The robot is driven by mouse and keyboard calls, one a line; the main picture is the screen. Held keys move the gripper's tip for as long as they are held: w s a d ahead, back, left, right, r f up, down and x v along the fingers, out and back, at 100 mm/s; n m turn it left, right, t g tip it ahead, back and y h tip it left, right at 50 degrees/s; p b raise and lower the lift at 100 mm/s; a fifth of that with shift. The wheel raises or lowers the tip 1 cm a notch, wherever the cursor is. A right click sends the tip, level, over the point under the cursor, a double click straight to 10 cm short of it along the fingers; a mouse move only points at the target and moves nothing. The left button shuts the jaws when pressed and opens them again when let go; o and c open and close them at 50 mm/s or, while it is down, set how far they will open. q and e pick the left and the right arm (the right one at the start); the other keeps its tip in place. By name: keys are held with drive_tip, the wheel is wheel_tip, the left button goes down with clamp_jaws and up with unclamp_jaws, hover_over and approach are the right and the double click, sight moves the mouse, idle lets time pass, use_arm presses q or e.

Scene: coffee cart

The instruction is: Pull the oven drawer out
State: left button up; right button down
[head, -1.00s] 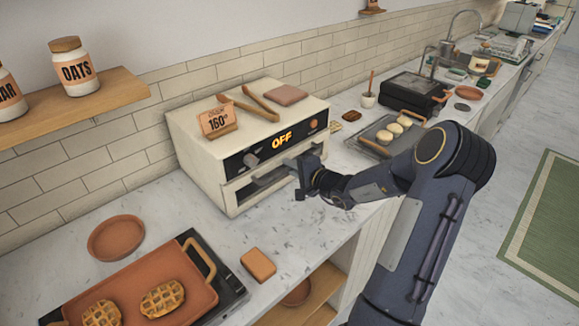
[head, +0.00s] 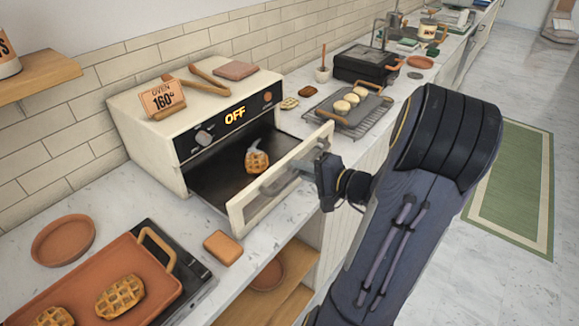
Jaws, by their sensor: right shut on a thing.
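The cream oven (head: 150,135) stands on the marble counter with a lit "OFF" display. Its drawer (head: 243,215) is pulled out toward the aisle, showing a dark inside. A waffle (head: 257,161) sits in the drawer. My right gripper (head: 300,172) is at the drawer's front and shut on its grey handle (head: 280,178); the fingertips are partly hard to make out. My left gripper is not in view.
An orange tray (head: 165,287) with waffles and a sponge-like block (head: 222,247) lie left of the drawer. A rack (head: 350,125) with round pieces and a black appliance (head: 368,64) stand beyond the oven. A green rug (head: 512,185) lies on the floor.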

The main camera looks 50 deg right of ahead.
drive_tip(key=shift+s, duration=0.4)
drive_tip(key=c, duration=1.5)
unclamp_jaws()
drive_tip(key=shift+c, duration=0.2)
drive_tip(key=b+v, duration=0.1)
drive_tip(key=v, duration=0.6)
drive_tip(key=shift+s+r, duration=0.15)
drive_tip(key=shift+s, duration=0.2)
